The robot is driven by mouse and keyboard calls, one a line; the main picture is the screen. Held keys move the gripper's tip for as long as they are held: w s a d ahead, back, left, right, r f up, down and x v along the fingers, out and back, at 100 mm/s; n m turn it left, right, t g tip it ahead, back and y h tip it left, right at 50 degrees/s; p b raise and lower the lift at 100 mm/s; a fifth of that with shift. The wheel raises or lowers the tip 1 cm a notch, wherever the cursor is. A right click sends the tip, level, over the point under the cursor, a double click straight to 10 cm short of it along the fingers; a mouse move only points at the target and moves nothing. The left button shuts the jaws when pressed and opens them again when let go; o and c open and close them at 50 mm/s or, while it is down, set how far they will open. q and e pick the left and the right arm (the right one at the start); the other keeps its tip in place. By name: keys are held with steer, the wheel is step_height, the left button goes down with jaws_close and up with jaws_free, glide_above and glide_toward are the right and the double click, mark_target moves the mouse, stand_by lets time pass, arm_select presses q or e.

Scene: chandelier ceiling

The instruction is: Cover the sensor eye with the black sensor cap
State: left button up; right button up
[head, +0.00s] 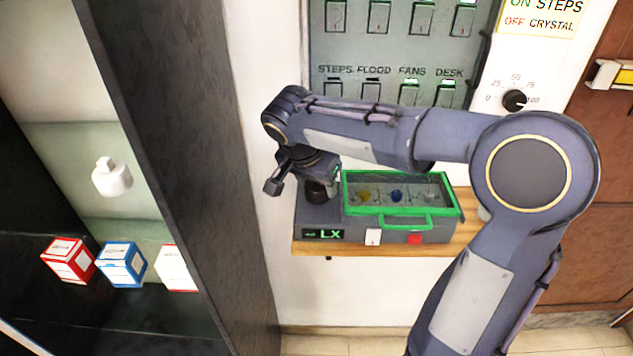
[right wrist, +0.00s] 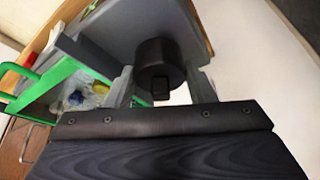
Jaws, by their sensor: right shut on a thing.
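The black sensor cap (head: 317,192) is a short dark cylinder at the left end of the grey LX box (head: 385,228), on a wooden shelf. In the right wrist view the cap (right wrist: 158,62) shows its round body and small knob between the fingers. My right gripper (head: 311,176) is shut on the cap, just above the box's top. The cap appears upright against or very close to the box; I cannot tell whether it touches. The sensor eye is not visible; the cap and gripper hide that spot. My left gripper is not in view.
A green-framed clear cover with a handle (head: 405,222) lies over coloured knobs on the box. A switch panel (head: 390,60) and a dial (head: 515,100) are on the wall behind. A dark cabinet post (head: 170,130) stands left, with small boxes (head: 121,264) on its shelf.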

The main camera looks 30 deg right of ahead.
steer(key=shift+f+b, duration=0.6)
steer(key=shift+f, duration=0.05)
steer(key=o, duration=0.7)
steer(key=shift+c, duration=0.2)
steer(key=shift+r, duration=0.1)
steer(key=p+v, duration=0.7)
steer(key=v, duration=0.4)
steer(key=s+a+f+n+t+y, duration=0.1)
steer(key=s+f+n+y, duration=0.2)
steer(key=s, duration=0.7)
steer(key=s+a+f+n+t+y, duration=0.2)
steer(key=s+f+n+y, duration=0.2)
steer(key=s+n, duration=0.3)
steer(key=s+f, duration=0.1)
steer(key=s, duration=0.1)
steer(key=shift+s+a+y, duration=0.25)
steer(key=shift+s+y, duration=0.05)
steer(key=shift+s, duration=0.1)
